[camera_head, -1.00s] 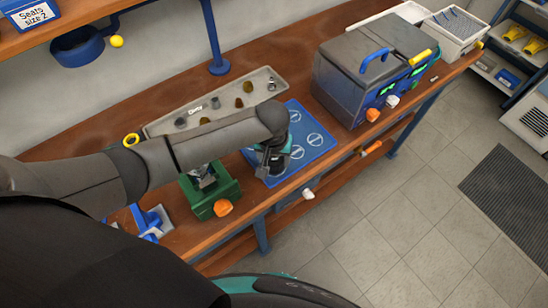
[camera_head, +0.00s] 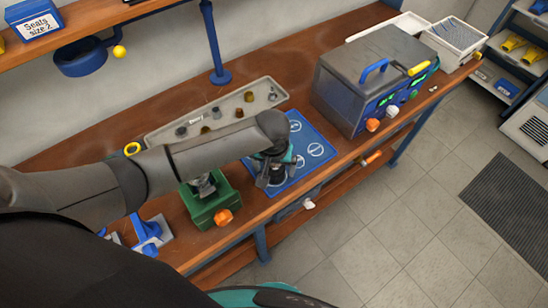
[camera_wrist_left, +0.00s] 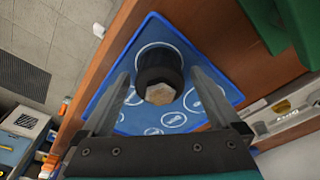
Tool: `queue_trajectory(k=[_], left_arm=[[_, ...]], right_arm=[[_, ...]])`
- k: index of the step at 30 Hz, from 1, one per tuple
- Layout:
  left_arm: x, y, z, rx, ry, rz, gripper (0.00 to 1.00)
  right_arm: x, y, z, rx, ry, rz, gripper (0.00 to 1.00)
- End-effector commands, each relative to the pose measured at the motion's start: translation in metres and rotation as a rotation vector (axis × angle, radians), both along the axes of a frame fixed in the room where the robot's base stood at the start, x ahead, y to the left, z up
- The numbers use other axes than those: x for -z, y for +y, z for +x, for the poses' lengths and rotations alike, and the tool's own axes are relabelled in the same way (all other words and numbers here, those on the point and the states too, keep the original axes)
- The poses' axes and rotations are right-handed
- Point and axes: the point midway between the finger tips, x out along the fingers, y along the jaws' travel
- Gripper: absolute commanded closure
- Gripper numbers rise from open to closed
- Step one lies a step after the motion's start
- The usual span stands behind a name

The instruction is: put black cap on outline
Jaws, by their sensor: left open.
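The black cap (camera_wrist_left: 158,72) stands on the blue mat (camera_wrist_left: 218,82) in the left wrist view. It is dark and round, with a pale brownish top centre. It sits at a white circle outline (camera_wrist_left: 150,49), which shows along its far edge; the rest of that circle is hidden by the cap. My left gripper (camera_wrist_left: 160,76) is open, with one finger on each side of the cap and a gap visible at both sides. In the head view, my left gripper (camera_head: 270,172) is low over the near left part of the mat (camera_head: 312,168) and mostly hides the cap. My right gripper is out of view.
A grey tray (camera_head: 215,107) with several small parts lies behind my left arm. A green fixture (camera_head: 210,203) with an orange knob stands left of the mat. A grey testing box (camera_head: 365,75) stands to the right. More white outlines on the mat are bare.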

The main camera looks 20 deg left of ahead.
Motion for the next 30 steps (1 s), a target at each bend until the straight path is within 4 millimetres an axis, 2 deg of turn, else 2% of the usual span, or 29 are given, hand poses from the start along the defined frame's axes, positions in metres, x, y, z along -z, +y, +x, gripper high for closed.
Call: queue_trajectory(k=[12,18,23,30], left_arm=[[-0.078,-0.002,-0.011,0.001,-0.002,-0.004,0.03],[-0.106,-0.003,-0.015,-0.001,-0.002,-0.003,0.03],[-0.114,-0.002,-0.017,0.0,0.0,-0.001,0.03],[-0.115,-0.003,-0.017,-0.001,0.0,-0.001,0.03]], right_arm=[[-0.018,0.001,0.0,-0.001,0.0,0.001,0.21],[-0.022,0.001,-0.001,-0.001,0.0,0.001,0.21],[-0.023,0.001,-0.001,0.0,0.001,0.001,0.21],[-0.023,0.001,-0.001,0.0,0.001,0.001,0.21]])
